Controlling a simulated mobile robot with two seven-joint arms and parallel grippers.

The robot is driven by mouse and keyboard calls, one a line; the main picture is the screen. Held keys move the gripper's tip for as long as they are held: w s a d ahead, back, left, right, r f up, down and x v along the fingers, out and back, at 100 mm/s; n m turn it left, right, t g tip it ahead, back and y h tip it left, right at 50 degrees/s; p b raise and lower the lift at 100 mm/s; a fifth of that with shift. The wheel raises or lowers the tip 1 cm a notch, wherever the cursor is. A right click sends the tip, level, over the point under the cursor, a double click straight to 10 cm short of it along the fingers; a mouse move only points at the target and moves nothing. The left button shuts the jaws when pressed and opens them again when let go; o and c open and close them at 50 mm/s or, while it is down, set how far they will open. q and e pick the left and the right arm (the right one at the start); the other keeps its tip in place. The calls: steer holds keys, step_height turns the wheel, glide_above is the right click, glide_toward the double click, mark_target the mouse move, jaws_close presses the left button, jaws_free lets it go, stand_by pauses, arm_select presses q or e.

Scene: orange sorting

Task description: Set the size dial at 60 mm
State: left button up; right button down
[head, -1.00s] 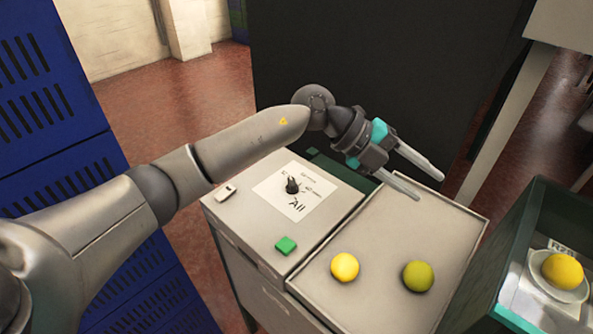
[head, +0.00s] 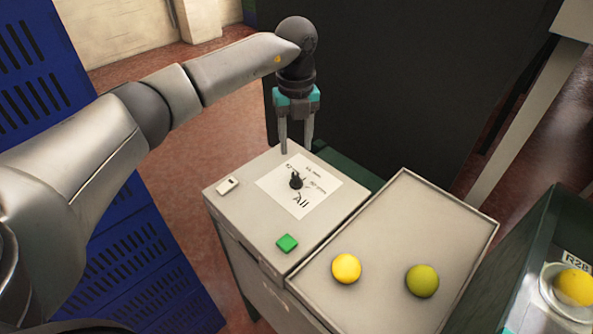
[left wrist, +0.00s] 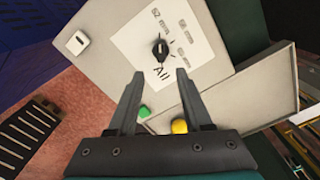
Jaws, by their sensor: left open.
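The size dial is a small black knob (head: 296,180) on a white label (head: 304,197) on top of the grey control box (head: 232,207). Handwritten settings surround it; "All" is readable at its front, and the other marks are too small to read surely in the head view. My left gripper (head: 297,148) points down above the box's back edge, behind the dial, open and empty. In the left wrist view the knob (left wrist: 160,48) lies beyond the two open fingertips (left wrist: 157,76), apart from them. My right gripper is not in view.
A green button (head: 287,243) and a white switch (head: 228,186) are on the box. A tray (head: 384,200) to its right holds a yellow fruit (head: 346,268) and a greenish one (head: 422,281). A dark green crate (head: 535,245) stands at the right, blue crates (head: 130,255) at the left.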

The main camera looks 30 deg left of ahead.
mark_target(296, 176)
arm_select(q)
step_height(296, 176, down, 10)
steer(key=shift+r, duration=0.25)
steer(key=shift+c, duration=0.2)
jaws_close()
stand_by(0.4)
